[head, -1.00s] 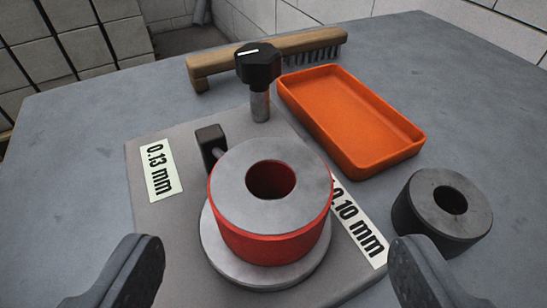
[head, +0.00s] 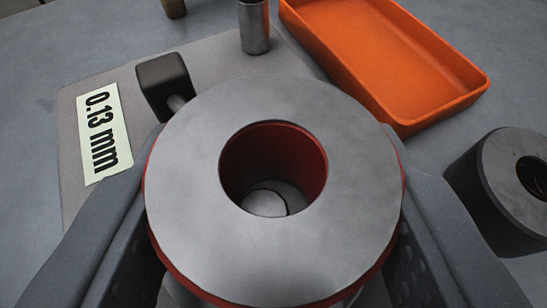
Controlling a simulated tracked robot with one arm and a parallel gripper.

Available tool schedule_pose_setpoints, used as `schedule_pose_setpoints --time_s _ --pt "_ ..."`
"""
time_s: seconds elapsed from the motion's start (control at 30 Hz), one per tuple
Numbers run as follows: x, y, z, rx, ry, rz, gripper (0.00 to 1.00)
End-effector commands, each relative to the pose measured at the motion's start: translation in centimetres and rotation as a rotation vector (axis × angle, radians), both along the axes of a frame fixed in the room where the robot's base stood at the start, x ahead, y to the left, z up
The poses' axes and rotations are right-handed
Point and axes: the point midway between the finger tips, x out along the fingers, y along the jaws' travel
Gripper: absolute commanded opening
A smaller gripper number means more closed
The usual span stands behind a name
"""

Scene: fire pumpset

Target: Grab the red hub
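The red hub (head: 274,190) is a thick ring with a grey top face, red sides and a red-walled bore. It fills the middle of the head view, upright. A pale metal part (head: 267,200) shows down through the bore. My gripper (head: 274,150) has one finger on each side of the hub, spread about as wide as it. Dark textured pads show low on both inner faces. The fingertips are partly hidden by the hub's top, so I cannot tell whether they touch its sides.
A grey plate with a 0.13 mm label (head: 103,132) lies left. A black block (head: 167,84) and metal post (head: 254,27) stand behind the hub. An orange tray (head: 385,55) is at upper right, and a dark ring (head: 500,185) is close beside the right finger.

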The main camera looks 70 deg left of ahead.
Motion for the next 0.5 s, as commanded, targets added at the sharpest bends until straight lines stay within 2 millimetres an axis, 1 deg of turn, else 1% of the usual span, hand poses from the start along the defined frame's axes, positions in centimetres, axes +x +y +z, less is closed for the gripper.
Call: schedule_pose_setpoints --time_s 0.03,0.1,0.13,0.17,0.37,0.5 --pt "-0.01 0.01 -0.01 0.000 0.000 0.001 0.28" --pt "-0.01 0.02 -0.02 0.000 0.000 0.001 0.11" --pt "0.00 0.02 0.01 0.001 0.000 0.000 0.11" --pt "0.01 0.03 0.01 0.001 0.000 0.000 0.05" --pt "0.01 0.04 0.11 0.001 0.000 0.001 0.06" --pt "0.04 0.11 0.95 0.001 -0.003 0.002 0.06"
